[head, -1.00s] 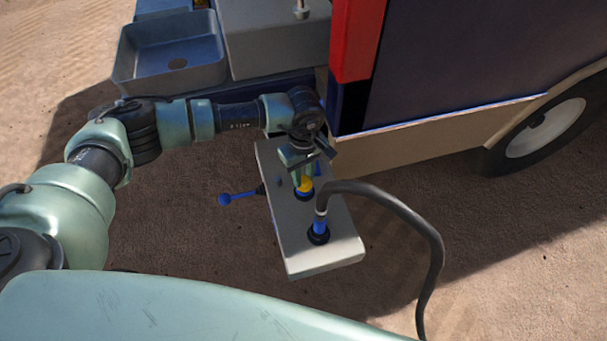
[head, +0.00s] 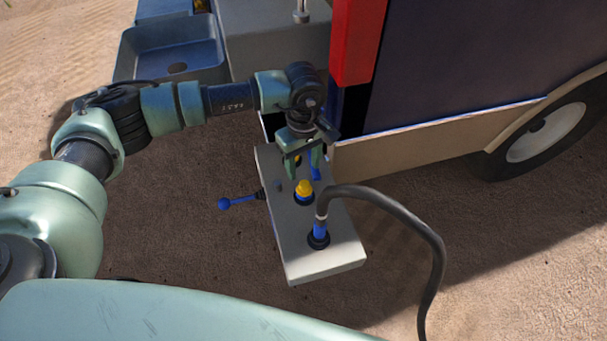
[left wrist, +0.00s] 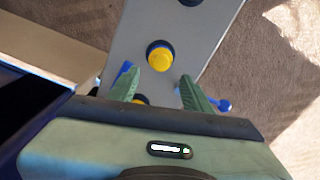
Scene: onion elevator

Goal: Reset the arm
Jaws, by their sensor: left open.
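My left gripper (head: 303,165) is open and empty, above the far part of a pale control box (head: 325,262). In the left wrist view its two green fingers (left wrist: 168,88) stand apart, with a yellow-topped knob (left wrist: 160,58) beyond their tips. In the head view that yellow knob (head: 304,188) sits in a blue and black base on the box, just nearer than the fingers. A second yellow piece shows partly behind the gripper. My right gripper is not in view.
A black hose (head: 425,235) plugs into the near end of the box and arches right. A blue lever (head: 238,201) sticks out left. A vehicle with a red post (head: 355,45) and a wheel (head: 545,135) stands close behind. A blue-grey basin (head: 175,50) is at upper left.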

